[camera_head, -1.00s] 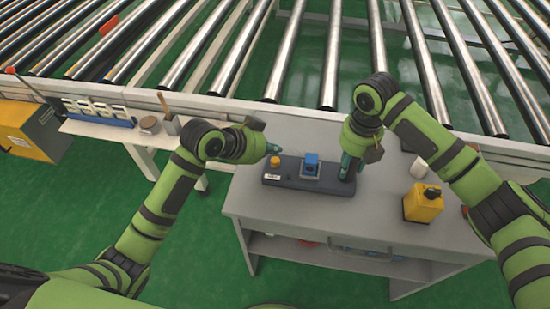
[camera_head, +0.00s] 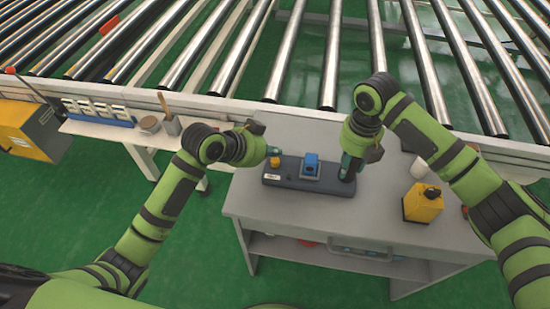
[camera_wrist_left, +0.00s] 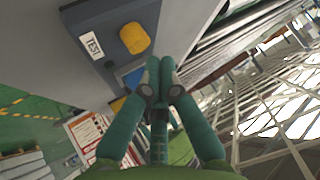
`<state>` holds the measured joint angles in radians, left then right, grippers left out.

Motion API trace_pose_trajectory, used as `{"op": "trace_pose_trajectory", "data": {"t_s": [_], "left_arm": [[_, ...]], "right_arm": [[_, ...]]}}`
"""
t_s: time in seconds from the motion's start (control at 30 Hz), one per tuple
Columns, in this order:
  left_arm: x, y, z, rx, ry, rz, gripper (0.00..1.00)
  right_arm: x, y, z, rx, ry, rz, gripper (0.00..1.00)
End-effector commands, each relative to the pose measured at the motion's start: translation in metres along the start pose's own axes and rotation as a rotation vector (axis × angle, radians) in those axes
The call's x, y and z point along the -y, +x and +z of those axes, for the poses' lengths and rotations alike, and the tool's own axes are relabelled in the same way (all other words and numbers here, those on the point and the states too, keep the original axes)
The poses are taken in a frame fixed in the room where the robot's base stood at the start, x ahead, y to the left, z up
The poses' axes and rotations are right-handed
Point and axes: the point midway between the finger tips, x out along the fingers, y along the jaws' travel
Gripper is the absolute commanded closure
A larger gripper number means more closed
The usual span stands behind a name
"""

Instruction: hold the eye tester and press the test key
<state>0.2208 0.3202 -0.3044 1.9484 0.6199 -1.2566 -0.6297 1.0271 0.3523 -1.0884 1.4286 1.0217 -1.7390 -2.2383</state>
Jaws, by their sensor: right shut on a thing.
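The eye tester is a dark grey oblong unit (camera_head: 295,184) lying on the grey table, with a yellow key (camera_head: 275,162) at its left end and a blue block (camera_head: 310,166) near its middle. My right gripper (camera_head: 347,174) is shut on the tester's right end. My left gripper (camera_head: 274,151) is at the tester's left end, close to the yellow key; contact cannot be told. In the left wrist view its teal fingers (camera_wrist_left: 160,68) are together and empty, beside the yellow key (camera_wrist_left: 134,38) and a white TEST label (camera_wrist_left: 93,45).
The roller conveyor (camera_head: 330,60) runs behind. A side shelf (camera_head: 100,128) on the left holds small items. The table's front middle is clear.

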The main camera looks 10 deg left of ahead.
Motion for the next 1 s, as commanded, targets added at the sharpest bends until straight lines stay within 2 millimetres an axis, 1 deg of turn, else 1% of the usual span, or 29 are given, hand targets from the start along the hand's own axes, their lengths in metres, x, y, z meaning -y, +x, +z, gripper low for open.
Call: {"op": "trace_pose_trajectory", "data": {"t_s": [0.53,0.8,1.0], "left_arm": [[0.0001,0.0,-0.0001,0.0,0.0,0.0,1.0],[-0.0023,0.005,0.0053,0.001,-0.001,0.001,1.0],[-0.0026,0.0057,0.0057,0.0,-0.001,0.0,1.0]], "right_arm": [[-0.0003,-0.0008,0.0003,0.001,0.0,0.001,1.0],[-0.0003,-0.0007,0.0002,0.001,0.0,0.001,1.0],[-0.0003,-0.0007,0.0002,0.001,0.0,0.001,1.0]]}}
